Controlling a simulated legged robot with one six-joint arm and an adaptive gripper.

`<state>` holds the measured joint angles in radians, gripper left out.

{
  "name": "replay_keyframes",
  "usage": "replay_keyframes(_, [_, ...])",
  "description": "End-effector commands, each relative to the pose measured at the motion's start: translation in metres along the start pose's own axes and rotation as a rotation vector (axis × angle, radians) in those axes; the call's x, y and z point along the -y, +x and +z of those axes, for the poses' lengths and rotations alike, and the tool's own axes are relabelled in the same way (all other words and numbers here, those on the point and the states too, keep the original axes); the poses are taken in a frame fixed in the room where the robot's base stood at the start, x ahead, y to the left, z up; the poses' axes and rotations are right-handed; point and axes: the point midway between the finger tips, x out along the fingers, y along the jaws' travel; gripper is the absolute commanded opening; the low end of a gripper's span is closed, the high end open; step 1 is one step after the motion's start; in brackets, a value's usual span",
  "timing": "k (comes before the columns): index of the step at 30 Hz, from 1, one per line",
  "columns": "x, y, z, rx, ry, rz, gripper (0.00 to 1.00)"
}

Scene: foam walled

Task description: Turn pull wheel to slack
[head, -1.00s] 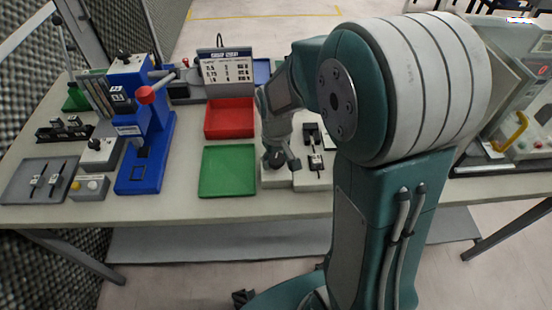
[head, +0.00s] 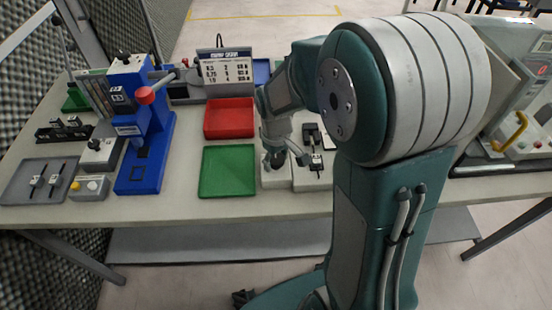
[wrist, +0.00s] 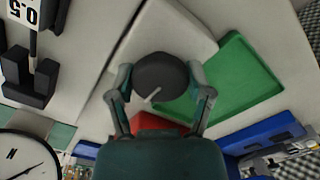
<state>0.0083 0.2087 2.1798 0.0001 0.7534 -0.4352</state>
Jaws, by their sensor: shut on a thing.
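The pull wheel is a dark round knob (wrist: 160,74) with a short white pointer line, in the middle of the wrist view. It stands on a pale block; in the head view my wrist and fingers partly cover it. My gripper (wrist: 160,92) has one finger on each side of the knob, shut on its rim. In the head view my gripper (head: 285,160) sits low over the pale fixture (head: 275,180), right of the green tray. A round white dial (wrist: 28,155) marked N, with a dark needle, shows at the lower left of the wrist view.
A green tray (head: 228,190) and a red tray (head: 229,104) lie left of my gripper. A blue press (head: 140,172) with a red-knobbed lever stands further left. A black clamp (wrist: 30,75) by a 0.5 label is near the knob. A printed sign (head: 226,70) stands behind.

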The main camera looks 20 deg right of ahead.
Motion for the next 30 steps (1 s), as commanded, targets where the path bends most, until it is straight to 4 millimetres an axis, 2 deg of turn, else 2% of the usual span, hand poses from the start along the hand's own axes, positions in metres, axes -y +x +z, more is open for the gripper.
replay_keyframes(1, [0.000, 0.000, -0.001, -0.003, -0.001, 0.001, 0.71])
replay_keyframes(3, [0.000, 0.000, -0.001, -0.003, -0.001, 0.001, 1.00])
replay_keyframes(15, [0.000, 0.000, 0.000, -0.001, 0.000, 0.001, 1.00])
replay_keyframes(19, [0.000, -0.007, -0.001, -0.003, 0.000, 0.001, 1.00])
replay_keyframes(23, [0.000, -0.028, -0.001, -0.006, 0.000, 0.003, 1.00])
replay_keyframes(30, [0.000, -0.079, -0.002, -0.005, 0.000, 0.003, 1.00])
